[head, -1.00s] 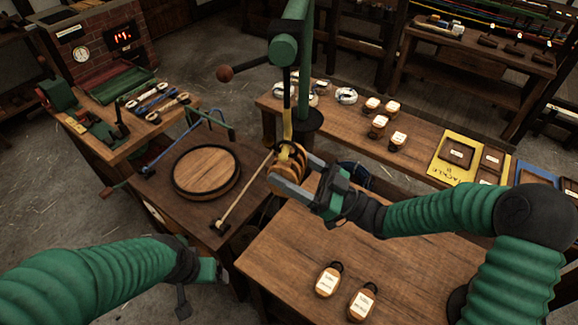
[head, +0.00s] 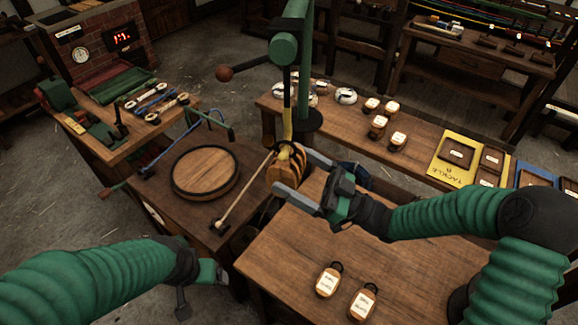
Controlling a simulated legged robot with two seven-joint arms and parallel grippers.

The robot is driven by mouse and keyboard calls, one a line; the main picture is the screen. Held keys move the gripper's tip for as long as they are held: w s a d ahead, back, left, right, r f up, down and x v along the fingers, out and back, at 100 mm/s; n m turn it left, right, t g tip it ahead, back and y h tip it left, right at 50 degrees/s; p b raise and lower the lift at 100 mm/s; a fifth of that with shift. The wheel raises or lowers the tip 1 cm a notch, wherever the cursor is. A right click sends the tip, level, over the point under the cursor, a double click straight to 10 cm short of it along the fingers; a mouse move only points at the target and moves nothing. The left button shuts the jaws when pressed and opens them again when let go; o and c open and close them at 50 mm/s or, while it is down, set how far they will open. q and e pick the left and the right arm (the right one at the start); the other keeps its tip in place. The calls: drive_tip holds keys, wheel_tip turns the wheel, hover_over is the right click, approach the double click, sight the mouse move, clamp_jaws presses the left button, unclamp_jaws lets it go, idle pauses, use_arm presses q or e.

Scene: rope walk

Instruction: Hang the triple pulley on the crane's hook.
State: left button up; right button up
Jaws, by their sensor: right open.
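The triple pulley (head: 285,175), a wooden block with dark bands, is at the lower end of the crane's yellow hook (head: 286,149). It appears to hang there, but the exact contact at its top is too small to tell. The green crane (head: 284,50) rises above it. My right gripper (head: 301,177) is open, its fingers apart just right of the pulley, one above and one below, not closed on it. My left gripper (head: 198,287) is low at the left, far from the pulley; its jaws are unclear.
Two labelled blocks (head: 328,281) lie on the front table (head: 300,245). Several more labelled blocks stand on the back bench (head: 415,150), near a yellow tackle board (head: 452,160). A round wooden lid (head: 205,171) and a thin rod (head: 243,192) are left of the pulley.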

drive_tip(key=b+v, duration=0.3)
drive_tip(key=v, duration=1.3)
drive_tip(key=w+a+f+m+t+h, duration=0.3)
drive_tip(key=w+f+h, duration=0.1)
drive_tip(key=w+h, duration=0.2)
drive_tip(key=w+d+f+m+h, duration=0.3)
drive_tip(key=d+f+m+h, duration=0.35)
drive_tip(key=f+h, duration=0.5)
drive_tip(key=s+f+m+g+h, duration=0.2)
drive_tip(key=s+g, duration=0.6)
drive_tip(key=s, duration=1)
drive_tip(key=m+h, duration=0.2)
drive_tip(key=shift+s+d+f+m, duration=0.3)
drive_tip(key=shift+d+f+m, duration=0.05)
drive_tip(key=shift+d, duration=0.05)
drive_tip(key=shift+a+r+h, duration=0.1)
drive_tip(key=shift+h, duration=0.15)
